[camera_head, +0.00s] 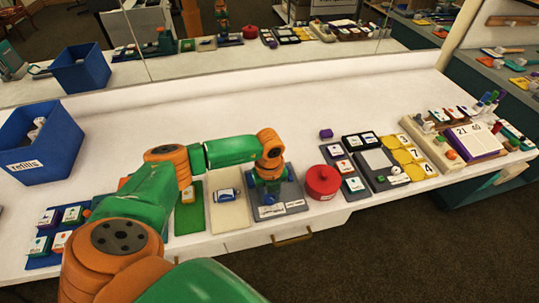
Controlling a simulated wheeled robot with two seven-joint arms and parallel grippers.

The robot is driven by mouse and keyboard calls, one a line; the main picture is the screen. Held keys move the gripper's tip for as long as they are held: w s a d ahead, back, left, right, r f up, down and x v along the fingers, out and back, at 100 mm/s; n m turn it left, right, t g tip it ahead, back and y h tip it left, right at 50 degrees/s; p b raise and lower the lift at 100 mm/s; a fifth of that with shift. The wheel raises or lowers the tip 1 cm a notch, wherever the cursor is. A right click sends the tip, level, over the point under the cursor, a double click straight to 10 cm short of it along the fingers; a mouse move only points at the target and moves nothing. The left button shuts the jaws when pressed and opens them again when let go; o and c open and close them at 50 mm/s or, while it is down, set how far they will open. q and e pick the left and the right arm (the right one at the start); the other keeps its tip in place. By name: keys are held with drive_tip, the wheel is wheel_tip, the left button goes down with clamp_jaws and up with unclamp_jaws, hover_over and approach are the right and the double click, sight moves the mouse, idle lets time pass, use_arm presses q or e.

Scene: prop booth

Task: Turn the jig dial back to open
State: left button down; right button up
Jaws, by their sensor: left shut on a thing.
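My left arm, green and orange, reaches in from the lower left. Its gripper (268,196) points down over the grey jig plate (296,205) near the front of the white counter. The fingers are shut on the jig dial, which is mostly hidden by the gripper and wrist. Small white pieces show on the plate at the gripper's foot. The dial's exact setting cannot be read from here. My right gripper is out of view.
A red round pot (322,181) stands close right of the jig plate. A blue "refills" bin (38,145) stands at the left. The counter behind is clear up to the mirror.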

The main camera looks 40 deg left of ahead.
use_arm(q)
drive_tip(key=m+b, duration=0.2)
drive_tip(key=m, duration=0.3)
drive_tip(key=shift+f+m, duration=0.15)
drive_tip(key=shift+m, duration=0.15)
drive_tip(key=m+b, duration=0.2)
drive_tip(key=m, duration=0.2)
drive_tip(key=m+b, duration=0.3)
drive_tip(key=m, duration=0.2)
drive_tip(key=shift+m, duration=0.4)
drive_tip(key=shift+m+b, duration=1.05)
drive_tip(key=shift+m, duration=0.95)
drive_tip(key=c, duration=0.5)
unclamp_jaws()
